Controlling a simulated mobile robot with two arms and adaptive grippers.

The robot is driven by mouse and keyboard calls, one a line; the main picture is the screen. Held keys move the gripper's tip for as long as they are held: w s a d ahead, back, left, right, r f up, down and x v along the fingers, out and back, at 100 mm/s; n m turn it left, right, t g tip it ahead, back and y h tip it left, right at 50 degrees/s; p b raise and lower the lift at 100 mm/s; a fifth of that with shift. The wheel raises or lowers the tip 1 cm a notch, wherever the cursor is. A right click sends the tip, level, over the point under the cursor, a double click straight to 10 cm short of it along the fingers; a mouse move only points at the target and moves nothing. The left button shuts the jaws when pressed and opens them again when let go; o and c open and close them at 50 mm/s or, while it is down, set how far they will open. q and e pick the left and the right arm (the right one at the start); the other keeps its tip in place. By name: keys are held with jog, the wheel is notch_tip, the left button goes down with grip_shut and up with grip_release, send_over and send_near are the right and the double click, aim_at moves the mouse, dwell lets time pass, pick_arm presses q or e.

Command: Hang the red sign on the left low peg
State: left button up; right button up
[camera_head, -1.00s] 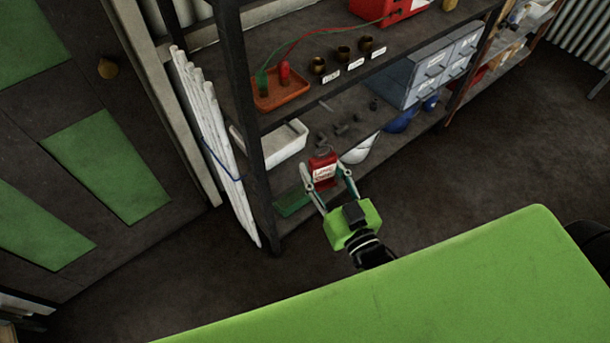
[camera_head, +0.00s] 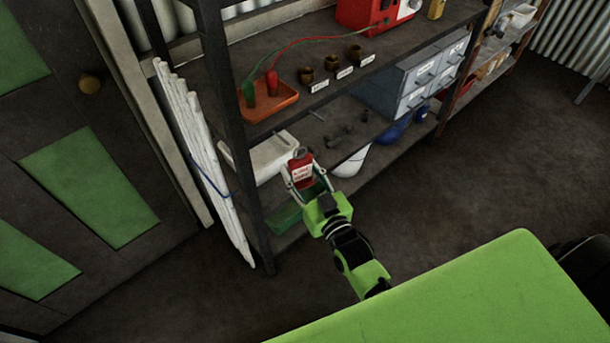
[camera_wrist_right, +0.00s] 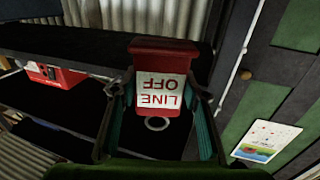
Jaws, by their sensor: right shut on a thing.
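The red sign (camera_head: 300,161) has a white label and is held in my right gripper (camera_head: 303,175), in front of the shelf rack beside its left post. In the right wrist view the sign (camera_wrist_right: 162,50) lies between the two fingers of the gripper (camera_wrist_right: 160,105); its label reads LINE OFF upside down, and a pale ring (camera_wrist_right: 157,124) shows at its lower edge. My right gripper is shut on the sign. I cannot make out the left low peg in either view. My left gripper is not in view.
The shelf rack (camera_head: 236,120) carries an orange tray (camera_head: 272,108), a white bin (camera_head: 268,152) and grey drawers (camera_head: 412,82). White rolls (camera_head: 205,165) lean left of its post. A green tray (camera_head: 284,218) sits low. Open floor (camera_head: 500,160) lies to the right.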

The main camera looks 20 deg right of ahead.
jog(key=w+a+f+b, duration=0.1)
jog(key=w+a+b, duration=0.1)
jog(key=w, duration=0.4)
jog(key=shift+w+a+f+b, duration=0.15)
jog(key=shift+w+a+b, duration=0.1)
jog(key=shift+b, duration=0.45)
dwell(0.6)
jog(key=o, duration=1.2)
jog(key=shift+f, duration=0.1)
